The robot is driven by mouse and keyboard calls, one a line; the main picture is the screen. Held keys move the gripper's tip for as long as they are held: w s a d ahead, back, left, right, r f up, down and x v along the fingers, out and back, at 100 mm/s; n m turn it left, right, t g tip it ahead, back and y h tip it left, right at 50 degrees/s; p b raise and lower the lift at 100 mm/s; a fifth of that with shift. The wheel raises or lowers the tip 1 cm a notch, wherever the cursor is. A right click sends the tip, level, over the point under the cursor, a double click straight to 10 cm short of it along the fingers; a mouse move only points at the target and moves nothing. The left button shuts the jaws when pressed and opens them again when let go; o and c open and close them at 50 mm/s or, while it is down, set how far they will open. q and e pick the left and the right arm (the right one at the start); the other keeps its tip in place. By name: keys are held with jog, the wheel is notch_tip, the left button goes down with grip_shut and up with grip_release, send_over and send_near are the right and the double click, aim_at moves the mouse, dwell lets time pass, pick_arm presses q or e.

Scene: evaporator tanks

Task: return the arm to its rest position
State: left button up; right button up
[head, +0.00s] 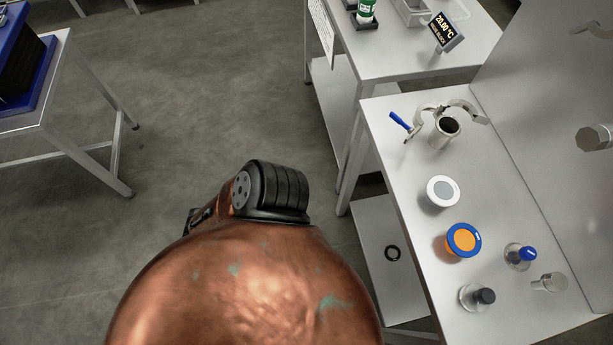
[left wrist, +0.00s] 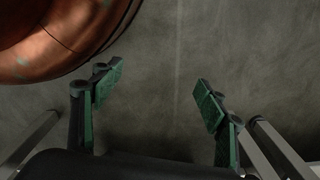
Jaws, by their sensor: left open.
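My left gripper (left wrist: 157,90) shows in the left wrist view. Its two green-padded fingers stand wide apart, with nothing between them and grey floor behind. The curved copper surface (left wrist: 50,40) fills the upper left of that view, close to the left finger; I cannot tell the gap between them. In the head view a large copper dome (head: 240,290) with green stains fills the lower middle. Neither gripper shows in the head view; my right gripper is in no view.
A white table (head: 420,225) at right carries a metal clamp with a blue handle (head: 399,121), an orange-and-blue disc (head: 463,240) and several small vessels. A display (head: 445,32) stands on the table behind. Open floor (head: 215,90) lies between.

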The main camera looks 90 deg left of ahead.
pick_arm(q)
jog(key=shift+s, duration=0.25)
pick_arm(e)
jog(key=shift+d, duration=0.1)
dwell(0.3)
pick_arm(q)
jog(key=s+a+m+p, duration=0.1)
jog(key=s+a+p, duration=0.1)
jog(key=s+p, duration=1.1)
jog(key=p, duration=0.5)
jog(key=shift+s+a+t, duration=0.3)
jog(key=shift+s+a, duration=0.1)
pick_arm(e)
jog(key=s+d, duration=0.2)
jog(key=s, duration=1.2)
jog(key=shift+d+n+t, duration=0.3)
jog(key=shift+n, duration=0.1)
pick_arm(q)
jog(key=shift+f, duration=0.15)
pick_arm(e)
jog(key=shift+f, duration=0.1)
pick_arm(q)
jog(key=shift+c, duration=0.6)
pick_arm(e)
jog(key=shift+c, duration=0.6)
